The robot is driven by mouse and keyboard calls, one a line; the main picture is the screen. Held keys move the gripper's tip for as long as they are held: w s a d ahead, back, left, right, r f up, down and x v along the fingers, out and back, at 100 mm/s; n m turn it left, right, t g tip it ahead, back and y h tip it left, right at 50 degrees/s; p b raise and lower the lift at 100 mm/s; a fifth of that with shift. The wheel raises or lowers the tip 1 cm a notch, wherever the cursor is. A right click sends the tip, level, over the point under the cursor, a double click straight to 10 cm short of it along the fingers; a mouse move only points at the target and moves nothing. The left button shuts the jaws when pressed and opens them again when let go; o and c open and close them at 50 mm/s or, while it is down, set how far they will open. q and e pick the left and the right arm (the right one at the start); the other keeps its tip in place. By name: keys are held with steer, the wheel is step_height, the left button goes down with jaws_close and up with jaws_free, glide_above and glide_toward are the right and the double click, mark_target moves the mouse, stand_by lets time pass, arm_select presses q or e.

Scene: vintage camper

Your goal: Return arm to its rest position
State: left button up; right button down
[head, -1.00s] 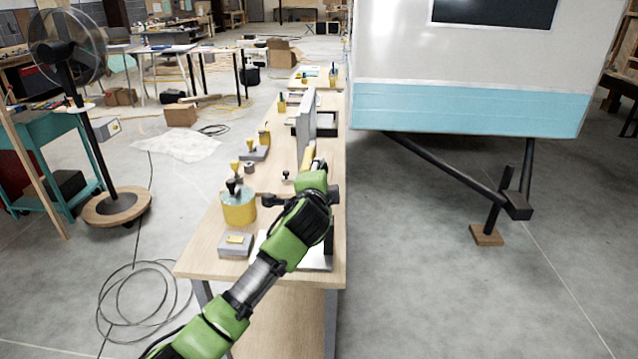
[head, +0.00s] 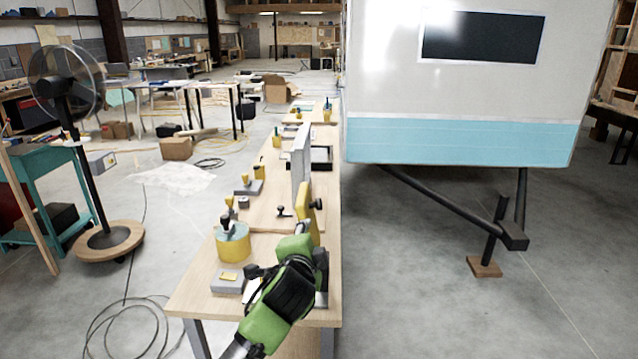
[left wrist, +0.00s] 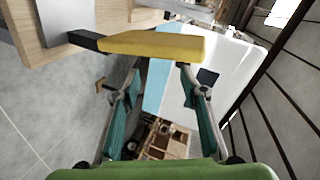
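My left arm (head: 283,300) is green and black and reaches in from the bottom over the near end of the wooden workbench. Its gripper is mostly hidden behind the wrist in the head view. In the left wrist view my left gripper (left wrist: 158,75) has its two teal-padded fingers well apart, with nothing between them. A yellow handle (left wrist: 155,46) on a black bar lies just beyond the fingertips, apart from them as far as I can tell. The yellow handle also shows in the head view (head: 304,212), beside a grey upright panel (head: 301,158). My right gripper is not in view.
The wooden workbench (head: 195,285) holds a yellow pot (head: 233,246), a grey box (head: 228,282) and several small tools. A white and blue camper (head: 455,142) stands right of it. A fan (head: 88,150) and cable coils are left.

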arm_select(q)
steer(key=s+a+f+n+g, duration=0.3)
steer(key=s+a+f+n, duration=0.15)
steer(key=s+f, duration=0.6)
steer(key=s+a+f+n+g, duration=0.3)
steer(key=s+a+f+n, duration=0.15)
steer(key=s+f, duration=0.6)
steer(key=s+a+f+n+g, duration=0.2)
steer(key=s+a+f+g, duration=0.15)
steer(key=s, duration=0.85)
steer(key=s+a+f+n+g, duration=0.25)
steer(key=s+a, duration=0.25)
steer(key=s, duration=0.7)
step_height(320, 180, down, 28)
steer(key=s+b, duration=0.1)
steer(key=s, duration=0.1)
steer(key=s+a+f+g+y+b, duration=0.1)
steer(key=s+a+f, duration=0.1)
steer(key=s+f, duration=1.4)
steer(key=shift+s+a+g, duration=0.3)
steer(key=shift+s, duration=0.1)
